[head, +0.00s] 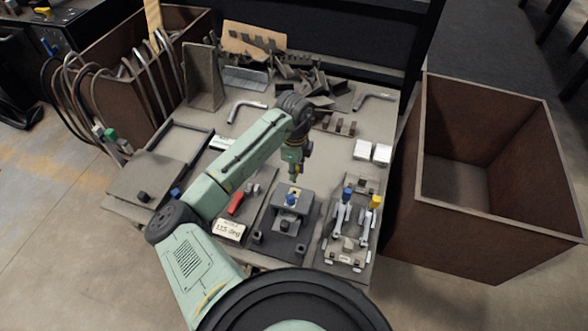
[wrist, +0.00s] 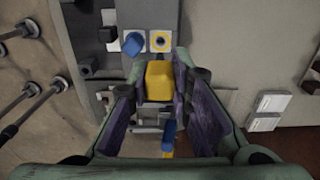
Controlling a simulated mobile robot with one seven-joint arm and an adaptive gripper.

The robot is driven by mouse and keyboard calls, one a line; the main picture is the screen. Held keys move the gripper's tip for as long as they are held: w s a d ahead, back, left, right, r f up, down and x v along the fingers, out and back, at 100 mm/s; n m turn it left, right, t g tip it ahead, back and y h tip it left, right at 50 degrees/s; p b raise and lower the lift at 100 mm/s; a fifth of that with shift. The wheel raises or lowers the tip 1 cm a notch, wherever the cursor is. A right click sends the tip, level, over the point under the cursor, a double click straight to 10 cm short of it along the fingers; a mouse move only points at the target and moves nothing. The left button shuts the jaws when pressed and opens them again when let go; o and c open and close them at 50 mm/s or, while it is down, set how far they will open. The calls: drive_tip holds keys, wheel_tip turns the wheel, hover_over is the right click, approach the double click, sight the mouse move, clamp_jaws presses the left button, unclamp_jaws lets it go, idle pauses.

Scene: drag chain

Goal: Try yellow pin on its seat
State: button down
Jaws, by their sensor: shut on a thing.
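My gripper (head: 293,174) points down over the dark fixture block (head: 283,222) in the head view. In the wrist view its two fingers (wrist: 160,78) are shut on the yellow pin (wrist: 160,82), whose broad yellow top shows between them. A yellow-ringed round seat (wrist: 160,41) on a white plate lies just beyond the pin in that view, apart from it in the picture. A blue pin (wrist: 132,44) is beside that seat; it also shows on the fixture block in the head view (head: 291,199). The pin's lower end is hidden.
A fixture with blue- and yellow-tipped toggle clamps (head: 347,232) stands right of the block. A red-handled tool (head: 236,203) and a label card (head: 229,230) lie left. White boxes (head: 372,151) lie behind right. Metal scraps (head: 300,75) fill the back; a brown bin (head: 487,265) stands right.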

drive_tip(key=shift+f+b, duration=1.65)
drive_tip(key=shift+f, duration=0.95)
drive_tip(key=shift+f, duration=0.55)
idle(0.7)
drive_tip(key=c, duration=1.4)
unclamp_jaws()
drive_tip(key=shift+r, duration=0.1)
wheel_tip(320, 180, up, 12)
drive_tip(key=shift+f, duration=0.1)
